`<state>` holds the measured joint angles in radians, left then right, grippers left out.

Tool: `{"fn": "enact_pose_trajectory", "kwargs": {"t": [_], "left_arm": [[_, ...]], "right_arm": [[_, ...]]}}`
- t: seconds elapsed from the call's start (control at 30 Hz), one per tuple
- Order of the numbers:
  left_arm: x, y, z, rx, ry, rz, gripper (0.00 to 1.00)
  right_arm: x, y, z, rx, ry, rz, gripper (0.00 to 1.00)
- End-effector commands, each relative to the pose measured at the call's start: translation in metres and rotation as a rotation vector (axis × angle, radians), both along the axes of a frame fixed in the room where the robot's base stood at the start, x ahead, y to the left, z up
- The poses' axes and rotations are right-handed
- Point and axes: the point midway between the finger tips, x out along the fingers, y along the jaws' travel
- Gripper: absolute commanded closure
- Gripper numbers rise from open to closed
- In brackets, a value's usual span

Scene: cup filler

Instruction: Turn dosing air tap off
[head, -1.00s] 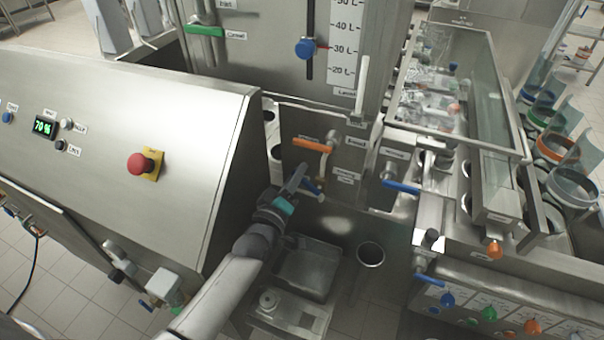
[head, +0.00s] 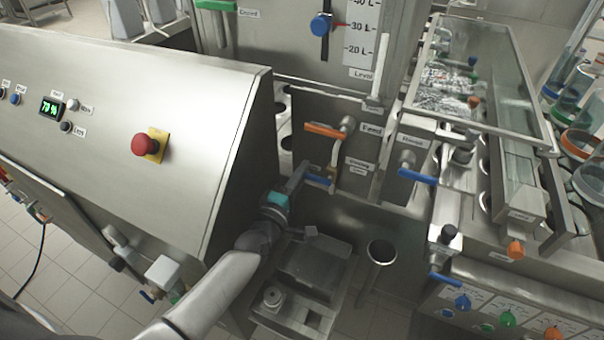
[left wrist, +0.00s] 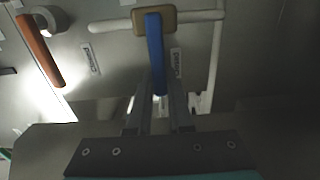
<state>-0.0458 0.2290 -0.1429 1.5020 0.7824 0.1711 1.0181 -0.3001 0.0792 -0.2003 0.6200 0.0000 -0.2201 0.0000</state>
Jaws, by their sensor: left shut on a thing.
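The blue tap handle (head: 318,179) sits on a pale pipe at the machine's front panel, beside a small label that is hard to read. My left gripper (head: 304,177) reaches up to it from below left. In the left wrist view, the blue handle (left wrist: 155,50) extends from a tan valve body (left wrist: 154,21) on a white pipe down between the fingers of my left gripper (left wrist: 160,92), which is shut on it. The finger contact is partly dark and hard to see. My right gripper is not in view.
An orange tap handle (head: 325,130) is just above, and another blue handle (head: 416,176) is to the right. A sloped control panel (head: 120,110) with a red button (head: 145,144) borders my arm. A metal cup (head: 381,252) stands below right.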

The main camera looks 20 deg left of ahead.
Motion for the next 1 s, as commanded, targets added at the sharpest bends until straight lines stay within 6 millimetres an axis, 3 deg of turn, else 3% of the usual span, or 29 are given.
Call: {"fn": "enact_pose_trajectory", "kwargs": {"t": [0.47,0.5,0.77,1.0], "left_arm": [[-0.0003,-0.0006,-0.0017,-0.019,0.004,-0.001,1.00],[-0.0003,-0.0006,-0.0018,-0.019,0.004,-0.001,0.80],[-0.0002,-0.0004,-0.0014,-0.016,0.003,-0.001,0.51],[-0.0003,-0.0003,-0.0011,-0.015,0.002,-0.001,0.51]], "right_arm": [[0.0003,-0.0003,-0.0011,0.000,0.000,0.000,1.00],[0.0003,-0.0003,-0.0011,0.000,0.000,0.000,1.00],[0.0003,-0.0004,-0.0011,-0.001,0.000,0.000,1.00],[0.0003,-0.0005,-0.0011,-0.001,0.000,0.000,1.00]]}}
